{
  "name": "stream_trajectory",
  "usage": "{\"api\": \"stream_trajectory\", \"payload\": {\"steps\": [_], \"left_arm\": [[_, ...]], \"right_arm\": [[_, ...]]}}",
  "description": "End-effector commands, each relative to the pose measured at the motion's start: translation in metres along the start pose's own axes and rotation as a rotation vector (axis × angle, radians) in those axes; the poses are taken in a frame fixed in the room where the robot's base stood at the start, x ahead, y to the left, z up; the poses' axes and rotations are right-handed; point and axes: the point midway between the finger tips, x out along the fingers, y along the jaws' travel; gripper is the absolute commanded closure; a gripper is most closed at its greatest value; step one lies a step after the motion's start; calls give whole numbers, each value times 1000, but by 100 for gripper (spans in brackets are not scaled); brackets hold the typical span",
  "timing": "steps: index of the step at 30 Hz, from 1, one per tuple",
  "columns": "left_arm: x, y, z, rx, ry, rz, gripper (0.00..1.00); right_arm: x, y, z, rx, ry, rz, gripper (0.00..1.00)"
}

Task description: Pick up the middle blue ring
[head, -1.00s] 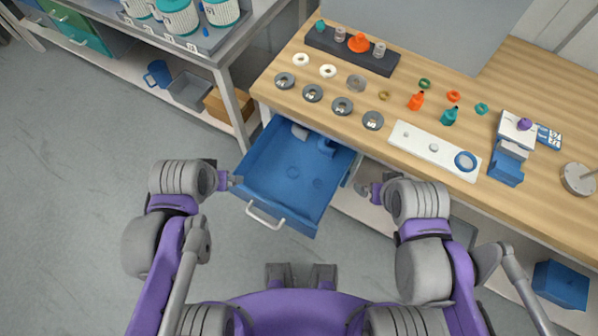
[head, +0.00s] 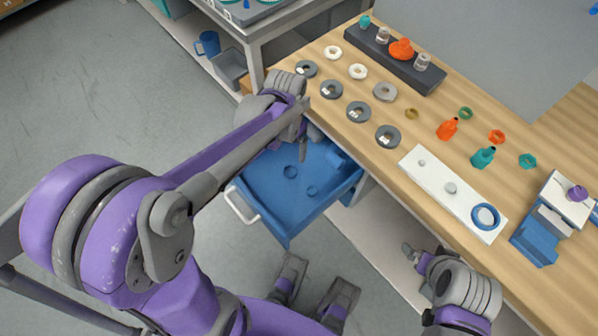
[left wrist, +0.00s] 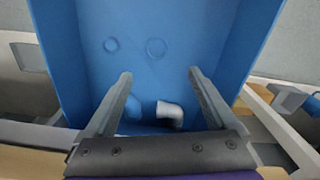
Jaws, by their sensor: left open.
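Another blue ring (head: 485,216) lies on the white board on the table. I cannot tell which is the middle one. My left gripper (left wrist: 160,75) is open and empty above the drawer, pointing down into it. My right gripper (head: 410,250) is low beside the table front; its jaws are too small to read.
A grey elbow piece (left wrist: 169,114) and a blue part (left wrist: 133,110) lie in the drawer between my left fingers. The drawer walls rise around them. The wooden table (head: 440,120) carries several grey discs, small bottles, a white board (head: 445,180) and a dark rack (head: 385,60).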

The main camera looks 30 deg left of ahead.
Motion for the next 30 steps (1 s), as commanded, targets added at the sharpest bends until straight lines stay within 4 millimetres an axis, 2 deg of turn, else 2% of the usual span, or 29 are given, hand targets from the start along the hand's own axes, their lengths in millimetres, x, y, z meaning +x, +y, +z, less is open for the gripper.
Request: {"api": "stream_trajectory", "payload": {"steps": [6,13,21,30], "left_arm": [[36,1,0,0,0,0,9],[53,2,1,1,0,0,9],[92,7,3,1,0,0,9],[97,7,3,0,1,0,9]], "right_arm": [[8,0,4,0,-3,0,0],[12,0,6,0,-4,0,0],[22,0,11,0,-8,0,0],[23,0,11,0,-8,0,0]]}}
